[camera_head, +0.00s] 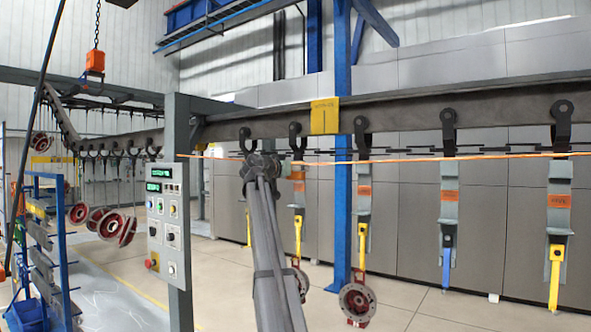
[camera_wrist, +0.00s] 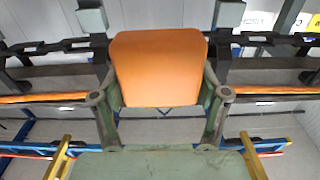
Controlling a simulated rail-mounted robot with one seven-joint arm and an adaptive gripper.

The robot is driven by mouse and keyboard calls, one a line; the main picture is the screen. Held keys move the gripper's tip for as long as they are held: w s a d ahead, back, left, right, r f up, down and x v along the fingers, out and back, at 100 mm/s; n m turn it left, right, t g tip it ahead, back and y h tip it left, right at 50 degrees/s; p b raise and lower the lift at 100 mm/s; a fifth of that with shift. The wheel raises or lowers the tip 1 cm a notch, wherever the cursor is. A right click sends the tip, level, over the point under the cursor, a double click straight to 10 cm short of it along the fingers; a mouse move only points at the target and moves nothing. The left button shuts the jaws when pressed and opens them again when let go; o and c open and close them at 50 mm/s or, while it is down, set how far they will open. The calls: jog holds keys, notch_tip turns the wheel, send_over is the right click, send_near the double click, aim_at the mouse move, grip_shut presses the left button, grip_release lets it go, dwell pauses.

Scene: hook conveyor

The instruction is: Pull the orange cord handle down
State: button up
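The orange cord (camera_head: 430,158) runs level across the head view below the conveyor rail. In the wrist view it shows on both sides of my gripper (camera_wrist: 159,17), with the left stretch (camera_wrist: 40,98) and right stretch behind the fingers. A plain orange block (camera_wrist: 158,68), which looks like the handle, fills the space between the fingers. The fingers are wide apart, and I cannot tell whether they touch it. In the head view my gripper (camera_head: 262,162) is upright at the cord, and the handle cannot be made out behind it.
Grey hangers with orange labels (camera_head: 448,198) hang in a row from the overhead rail (camera_head: 400,105), one close right of my gripper. A control box (camera_head: 168,222) on a post stands at left. A blue rack (camera_head: 50,240) is farther left.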

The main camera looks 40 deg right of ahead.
jog(key=shift+o, duration=1.4)
jog(key=shift+d+f, duration=0.1)
jog(key=shift+f, duration=0.05)
jog(key=v, duration=1.2)
